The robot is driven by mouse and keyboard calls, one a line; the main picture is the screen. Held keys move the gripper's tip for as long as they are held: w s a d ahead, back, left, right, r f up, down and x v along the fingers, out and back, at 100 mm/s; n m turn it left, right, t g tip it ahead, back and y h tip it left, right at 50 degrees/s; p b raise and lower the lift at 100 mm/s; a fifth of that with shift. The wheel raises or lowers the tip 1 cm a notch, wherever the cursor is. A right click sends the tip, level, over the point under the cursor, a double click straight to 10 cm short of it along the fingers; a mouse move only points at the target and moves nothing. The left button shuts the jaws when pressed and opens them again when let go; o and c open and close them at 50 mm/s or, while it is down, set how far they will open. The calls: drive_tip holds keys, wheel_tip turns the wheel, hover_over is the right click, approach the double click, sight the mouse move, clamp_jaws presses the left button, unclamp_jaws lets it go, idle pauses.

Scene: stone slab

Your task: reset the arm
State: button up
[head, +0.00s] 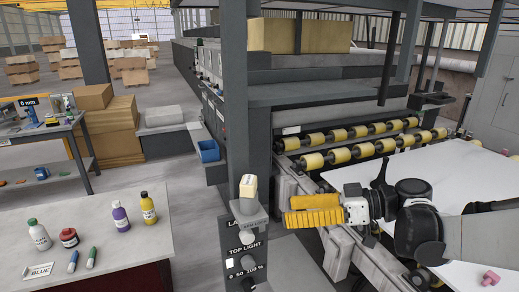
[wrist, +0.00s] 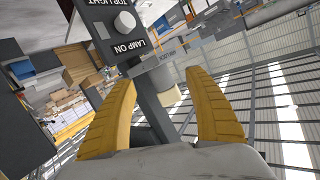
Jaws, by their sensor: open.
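My gripper (head: 290,211) is at the centre right of the head view, with its yellow fingers pointing left. Its fingers stand apart in the wrist view (wrist: 166,90), with nothing held between them. My arm reaches in from the right edge of the head view. The gripper is in front of the roller machine, close to the grey control post with the lamp knobs (head: 247,262). I cannot tell whether it touches the post.
A stone-topped table (head: 180,262) at the lower left bears a white bottle (head: 39,235), a red jar (head: 68,238), a purple bottle (head: 121,218), a yellow bottle (head: 148,208), two markers and a BLUE card (head: 38,271). A white slab (head: 450,172) lies on the right.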

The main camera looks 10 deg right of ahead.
drive_tip(key=s+a+f+m+h+b, duration=0.3)
drive_tip(key=s+f+m+h, duration=0.15)
drive_tip(key=f, duration=0.35)
drive_tip(key=s+d+f+m+t+h+b, duration=0.2)
drive_tip(key=s+d+f+m+h+b, duration=0.3)
drive_tip(key=s+d+f+m+h, duration=0.2)
wheel_tip(320, 180, down, 3)
drive_tip(key=s+d+h, duration=0.2)
drive_tip(key=h, duration=0.1)
drive_tip(key=shift+t, duration=0.4)
drive_tip(key=shift+s+f, duration=0.1)
